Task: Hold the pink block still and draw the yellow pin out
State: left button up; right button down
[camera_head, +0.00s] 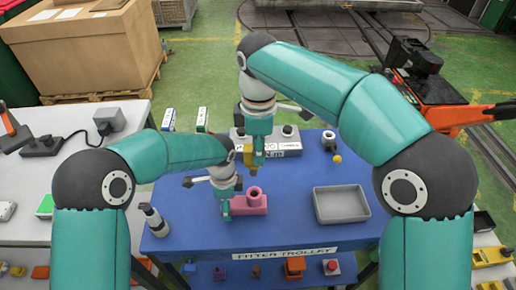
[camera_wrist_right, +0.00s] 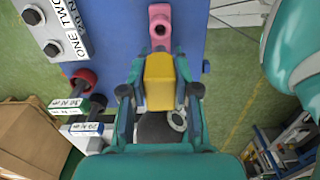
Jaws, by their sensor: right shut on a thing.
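The pink block (camera_head: 258,207) lies on the blue trolley top (camera_head: 290,215), with a round raised collar facing up. In the right wrist view, the collar of the pink block (camera_wrist_right: 160,16) shows a dark open hole. My left gripper (camera_head: 225,209) is down at the block's left end; its finger gap is not clear. My right gripper (camera_head: 251,152) is shut on the yellow pin (camera_head: 250,160), behind and above the block. In the right wrist view, the yellow pin (camera_wrist_right: 160,82) sits between both fingers, apart from the hole.
A grey tray (camera_head: 341,219) stands at the right of the trolley. A grey knobbed box (camera_head: 284,146) with labels stands behind my right gripper. A small bottle-like cylinder (camera_head: 154,219) is at the left edge. A yellow-knobbed part (camera_head: 337,158) is at the back right.

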pick_arm(q)
notch_tip(320, 180, up, 12)
dwell(0.6)
